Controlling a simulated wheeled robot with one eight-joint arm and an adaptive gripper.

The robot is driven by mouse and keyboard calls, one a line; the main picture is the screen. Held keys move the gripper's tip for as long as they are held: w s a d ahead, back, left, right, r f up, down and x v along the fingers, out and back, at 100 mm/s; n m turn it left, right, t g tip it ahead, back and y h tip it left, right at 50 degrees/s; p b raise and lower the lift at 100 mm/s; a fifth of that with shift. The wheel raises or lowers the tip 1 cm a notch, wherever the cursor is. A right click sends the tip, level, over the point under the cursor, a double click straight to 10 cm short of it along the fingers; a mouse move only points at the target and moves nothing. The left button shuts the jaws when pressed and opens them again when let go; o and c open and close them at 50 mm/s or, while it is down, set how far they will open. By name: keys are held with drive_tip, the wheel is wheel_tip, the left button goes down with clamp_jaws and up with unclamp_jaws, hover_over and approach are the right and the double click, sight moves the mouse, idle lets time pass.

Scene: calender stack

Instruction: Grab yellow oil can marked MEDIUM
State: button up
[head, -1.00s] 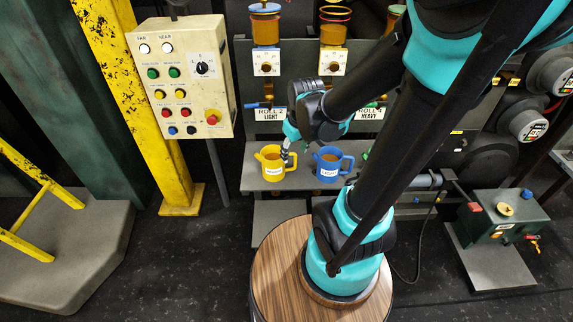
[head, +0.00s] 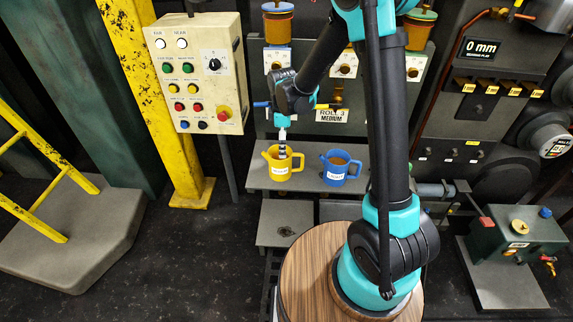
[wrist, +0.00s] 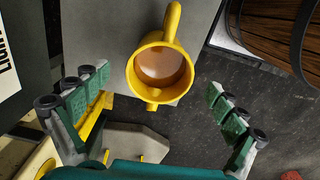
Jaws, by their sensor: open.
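The yellow oil can (head: 290,167) stands upright on a grey shelf (head: 312,184) in the head view. It has a white label whose word is too small to read. My gripper (head: 282,149) is above it, pointing down, its tips close to the can's top. In the wrist view the can (wrist: 160,68) is seen from above, with brown liquid inside, its handle at the top and spout at the bottom. My gripper (wrist: 158,84) is open, with one finger well to each side of it and neither touching it.
A blue can (head: 340,171) stands just right of the yellow one on the shelf. A control box (head: 200,72) hangs at the left by a yellow post (head: 165,120). A panel with dials and a plate reading ROLL 3 MEDIUM (head: 331,115) rises behind the shelf.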

drive_tip(key=shift+s+a+f, duration=0.1)
drive_tip(key=shift+f, duration=3.2)
drive_tip(key=c, duration=1.8)
drive_tip(key=shift+r, duration=0.15)
drive_tip(key=shift+s+r, duration=0.2)
drive_tip(key=shift+r, duration=3.15)
drive_tip(key=s, duration=1.9)
drive_tip(key=shift+s+a, duration=0.2)
drive_tip(key=shift+a, duration=0.1)
